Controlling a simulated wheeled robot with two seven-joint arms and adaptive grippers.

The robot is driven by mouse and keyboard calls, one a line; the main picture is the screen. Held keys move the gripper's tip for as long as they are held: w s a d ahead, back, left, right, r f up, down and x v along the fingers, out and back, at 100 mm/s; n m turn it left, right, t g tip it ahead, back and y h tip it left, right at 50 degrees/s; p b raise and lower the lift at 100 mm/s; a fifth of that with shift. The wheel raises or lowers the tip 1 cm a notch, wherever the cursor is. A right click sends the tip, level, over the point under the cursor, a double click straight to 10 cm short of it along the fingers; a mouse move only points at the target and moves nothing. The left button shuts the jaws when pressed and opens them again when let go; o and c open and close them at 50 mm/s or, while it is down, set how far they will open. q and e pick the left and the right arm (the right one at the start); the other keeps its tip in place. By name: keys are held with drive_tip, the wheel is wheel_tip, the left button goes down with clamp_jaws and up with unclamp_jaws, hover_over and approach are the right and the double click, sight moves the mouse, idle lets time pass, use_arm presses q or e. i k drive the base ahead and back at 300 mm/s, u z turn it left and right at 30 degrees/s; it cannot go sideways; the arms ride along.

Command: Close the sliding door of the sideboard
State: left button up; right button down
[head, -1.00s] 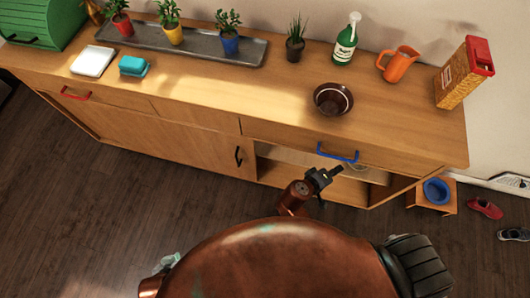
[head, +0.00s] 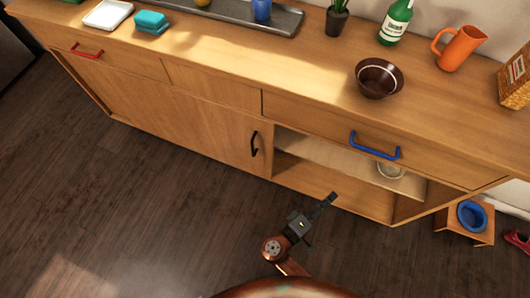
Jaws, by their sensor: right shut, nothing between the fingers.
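The wooden sideboard (head: 200,84) stands across the view. Its sliding door (head: 190,126) with a black vertical handle (head: 254,144) covers the left and middle part of the lower front. To the right of the door the compartment is open, showing a shelf (head: 320,155) with a glass bowl (head: 390,171) on it. My right gripper (head: 328,202) is shut and empty. It shows in front of the open compartment, low and to the right of the black handle, apart from it. My left gripper is not in view.
A red handle (head: 87,51) and a blue handle (head: 375,146) stick out from the drawers. A brown bowl (head: 378,77), green bottle (head: 396,22) and orange jug (head: 458,47) stand on top. A small wooden stand (head: 477,238) is at right. The floor at left is clear.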

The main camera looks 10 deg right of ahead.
sight(245, 141)
drive_tip(key=u, duration=1.95)
drive_tip(key=i, duration=1.4)
drive_tip(key=z, duration=1.9)
